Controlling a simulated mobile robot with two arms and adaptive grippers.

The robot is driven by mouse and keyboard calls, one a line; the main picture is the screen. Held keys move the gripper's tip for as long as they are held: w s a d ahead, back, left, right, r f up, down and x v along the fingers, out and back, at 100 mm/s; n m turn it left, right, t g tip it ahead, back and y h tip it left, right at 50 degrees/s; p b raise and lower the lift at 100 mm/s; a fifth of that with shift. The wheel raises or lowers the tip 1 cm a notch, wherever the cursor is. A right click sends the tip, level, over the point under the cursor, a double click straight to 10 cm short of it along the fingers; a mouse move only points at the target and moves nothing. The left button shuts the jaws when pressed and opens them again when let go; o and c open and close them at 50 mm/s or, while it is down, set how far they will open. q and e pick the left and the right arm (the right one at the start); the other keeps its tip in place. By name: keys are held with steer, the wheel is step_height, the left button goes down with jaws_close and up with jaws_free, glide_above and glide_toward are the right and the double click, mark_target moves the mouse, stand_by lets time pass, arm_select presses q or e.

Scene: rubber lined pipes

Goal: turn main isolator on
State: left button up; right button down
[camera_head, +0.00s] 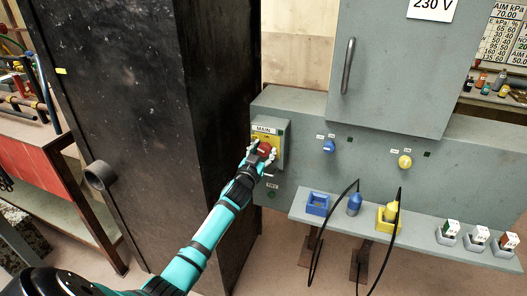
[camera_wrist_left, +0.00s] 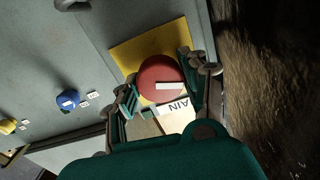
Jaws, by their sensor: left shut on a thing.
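The main isolator is a red round knob (camera_head: 264,149) on a yellow plate (camera_head: 272,138), on a grey box under a label reading MAIN (camera_head: 264,129). My left gripper (camera_head: 262,156) reaches it from the front and is shut on the knob, covering part of it. In the left wrist view the red knob (camera_wrist_left: 160,80) sits between the two fingers, with a white bar across its face. The yellow plate (camera_wrist_left: 128,57) shows behind it. The label is partly hidden below the knob there. My right gripper is not in view.
A tall black cabinet (camera_head: 150,120) stands close on the left of the isolator. A shelf (camera_head: 405,238) below holds plugs with hanging black cables. A grey door (camera_head: 395,70) is above.

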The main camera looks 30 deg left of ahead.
arm_select(q)
steer(key=m, duration=1.3)
steer(key=shift+m, duration=0.4)
steer(key=shift+f, duration=0.1)
steer(key=o, duration=1.2)
steer(key=v, duration=1.2)
